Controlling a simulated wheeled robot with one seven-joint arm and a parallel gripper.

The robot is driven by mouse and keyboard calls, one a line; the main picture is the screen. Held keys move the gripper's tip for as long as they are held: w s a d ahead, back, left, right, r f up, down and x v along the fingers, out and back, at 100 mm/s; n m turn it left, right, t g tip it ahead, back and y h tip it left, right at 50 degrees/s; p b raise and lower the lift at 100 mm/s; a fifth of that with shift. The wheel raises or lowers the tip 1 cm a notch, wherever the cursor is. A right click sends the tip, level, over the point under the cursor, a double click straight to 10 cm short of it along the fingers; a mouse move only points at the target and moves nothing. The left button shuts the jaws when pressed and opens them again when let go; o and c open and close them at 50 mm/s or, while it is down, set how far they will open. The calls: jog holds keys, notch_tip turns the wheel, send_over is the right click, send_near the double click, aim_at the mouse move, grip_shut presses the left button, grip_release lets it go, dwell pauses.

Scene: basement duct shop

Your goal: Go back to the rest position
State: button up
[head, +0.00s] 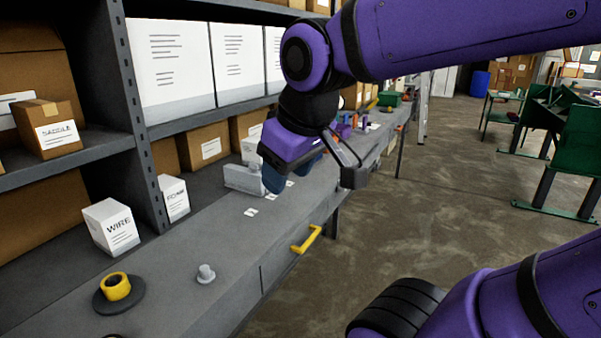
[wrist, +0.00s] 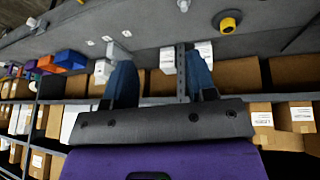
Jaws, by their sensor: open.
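My gripper (head: 275,178) hangs from my purple arm over the workbench (head: 215,240) in the head view. It is turned toward the shelving, and part of it is hidden behind its own wrist. In the wrist view, the two blue fingers of my gripper (wrist: 160,82) stand well apart. Nothing is held between them.
A yellow roll (head: 116,287) sits on a dark disc beside a small grey knob-like part (head: 206,273). A WIRE box (head: 110,226) and a shelf unit (head: 140,120) stand at the back. The drawer has a yellow handle (head: 306,239). Open floor (head: 450,210) lies right.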

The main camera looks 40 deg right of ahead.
jog(key=s+m, duration=0.1)
jog(key=s, duration=0.1)
jog(key=shift+s+d+r+m+y, duration=0.1)
jog(key=shift+s+d+m+y, duration=0.05)
jog(key=shift+s+m+y, duration=0.2)
